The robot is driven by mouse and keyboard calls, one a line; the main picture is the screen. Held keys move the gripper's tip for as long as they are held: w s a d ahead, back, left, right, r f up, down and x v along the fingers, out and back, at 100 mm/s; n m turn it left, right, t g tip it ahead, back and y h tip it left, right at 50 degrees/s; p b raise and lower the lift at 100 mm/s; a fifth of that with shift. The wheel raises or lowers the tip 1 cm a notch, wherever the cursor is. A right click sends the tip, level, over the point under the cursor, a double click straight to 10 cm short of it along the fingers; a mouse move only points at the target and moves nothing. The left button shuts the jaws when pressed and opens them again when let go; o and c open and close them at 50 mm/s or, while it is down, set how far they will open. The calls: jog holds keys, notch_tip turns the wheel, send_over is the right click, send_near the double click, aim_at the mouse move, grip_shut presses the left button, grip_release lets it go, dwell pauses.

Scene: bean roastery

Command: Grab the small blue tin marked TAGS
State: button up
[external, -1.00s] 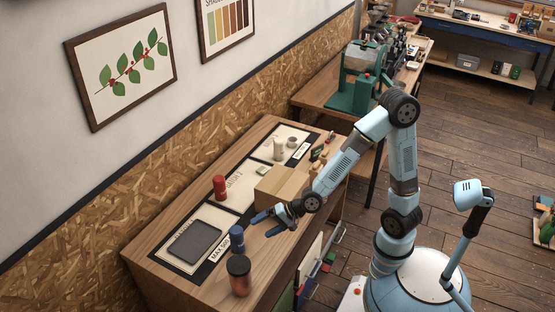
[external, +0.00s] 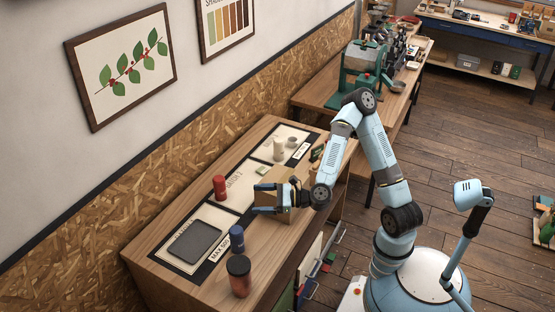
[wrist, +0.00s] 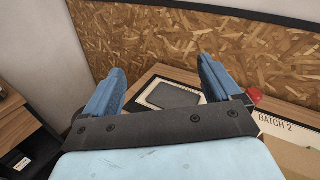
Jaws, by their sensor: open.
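A small dark blue tin (external: 237,238) stands upright near the front edge of the wooden bench, beside the grey tray; its marking is too small to read. My gripper (external: 255,199) is open and empty, up and to the right of this tin in the external view, with clear space between them. It is in front of the cardboard box and appears raised above the bench. In the wrist view, the two blue fingers of my gripper (wrist: 160,76) are spread apart with nothing between them. The blue tin does not show in that view.
The cardboard box (external: 275,176) sits to the right, behind my gripper.

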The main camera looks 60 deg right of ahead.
jog(key=d+r+m+t+h, duration=0.1)
jog(key=d+r+m, duration=0.2)
send_near(232, 232)
jog(key=x, duration=0.3)
jog(key=f+x, duration=0.1)
jog(key=x, duration=0.3)
jog(key=d+x, duration=0.1)
jog(key=x, duration=0.2)
jog(key=shift+w+f, duration=0.35)
jog(key=shift+w, duration=0.2)
jog(key=shift+c, duration=0.5)
jog(key=c, duration=1.1)
jog(key=shift+r, duration=0.15)
jog(key=shift+c, duration=0.2)
